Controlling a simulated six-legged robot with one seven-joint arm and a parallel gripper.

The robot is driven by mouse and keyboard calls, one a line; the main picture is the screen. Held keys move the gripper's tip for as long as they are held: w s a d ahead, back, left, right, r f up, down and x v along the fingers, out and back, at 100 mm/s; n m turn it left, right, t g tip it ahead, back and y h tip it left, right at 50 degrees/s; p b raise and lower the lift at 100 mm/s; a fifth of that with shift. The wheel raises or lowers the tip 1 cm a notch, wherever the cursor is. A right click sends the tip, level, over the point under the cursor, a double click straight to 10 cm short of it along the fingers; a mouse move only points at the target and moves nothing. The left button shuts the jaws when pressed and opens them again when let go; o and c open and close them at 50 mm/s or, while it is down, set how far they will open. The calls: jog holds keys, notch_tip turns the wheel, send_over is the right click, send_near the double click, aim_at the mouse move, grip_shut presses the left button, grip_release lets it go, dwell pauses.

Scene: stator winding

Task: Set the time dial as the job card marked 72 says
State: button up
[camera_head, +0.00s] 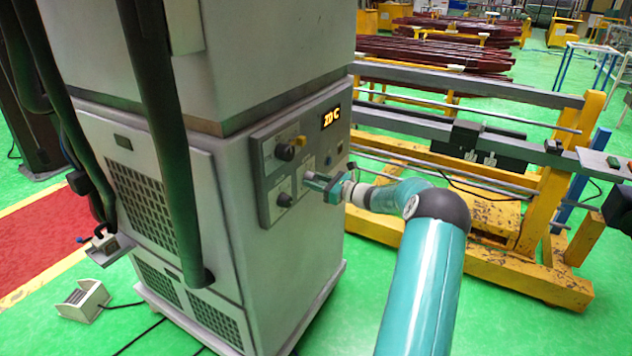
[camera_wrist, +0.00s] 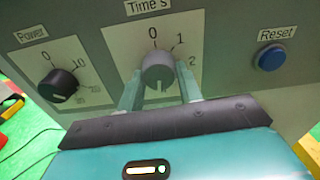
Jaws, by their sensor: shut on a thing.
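The time dial (camera_wrist: 158,70) is a grey round knob under the label "Time s", with 0, 1 and 2 printed around it. A pale line on its face points down, away from the 0 at the top. My gripper (camera_wrist: 160,88) is shut on the knob, one finger on each side. No job card marked 72 can be made out in either view.
A black power dial (camera_wrist: 58,85) is left of the time dial and a blue Reset button (camera_wrist: 271,57) is to the right. A yellow frame (camera_head: 560,180) stands behind my arm. A thick dark hose (camera_head: 165,150) hangs before the cabinet.

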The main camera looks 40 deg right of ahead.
jog(key=m, duration=0.7)
jog(key=shift+a+r, duration=0.1)
jog(key=shift+a, duration=0.05)
dwell(0.3)
jog(key=o, duration=1)
jog(key=v, duration=1.4)
